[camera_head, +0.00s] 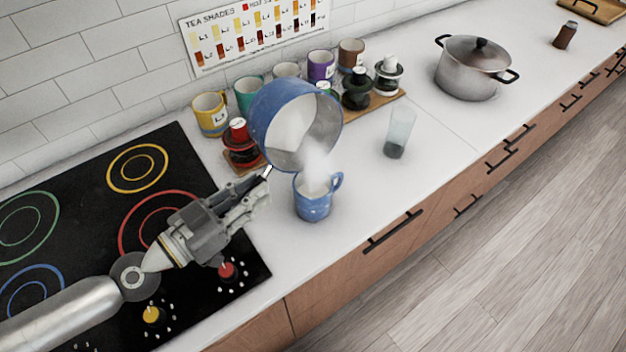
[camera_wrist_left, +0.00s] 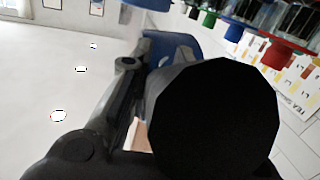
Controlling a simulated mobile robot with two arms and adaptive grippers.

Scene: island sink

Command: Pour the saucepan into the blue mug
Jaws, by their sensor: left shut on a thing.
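The blue saucepan (camera_head: 275,113) is tipped on its side in the air, its open grey inside facing right and down. My left gripper (camera_head: 264,178) is shut on it at the pan's lower left; the handle is mostly hidden by the gripper. The blue mug (camera_head: 313,205) stands upright on the counter just below the pan's lower rim, its handle to the right. White vapour hangs between pan and mug; I cannot make out a liquid stream. In the left wrist view a blue part of the saucepan (camera_wrist_left: 180,48) shows behind dark gripper parts. My right gripper is not in view.
Several coloured mugs, including a yellow mug (camera_head: 210,113), line the wall. A glass (camera_head: 399,132) and a lidded pot (camera_head: 472,68) stand right. The black cooktop (camera_head: 90,215) lies left.

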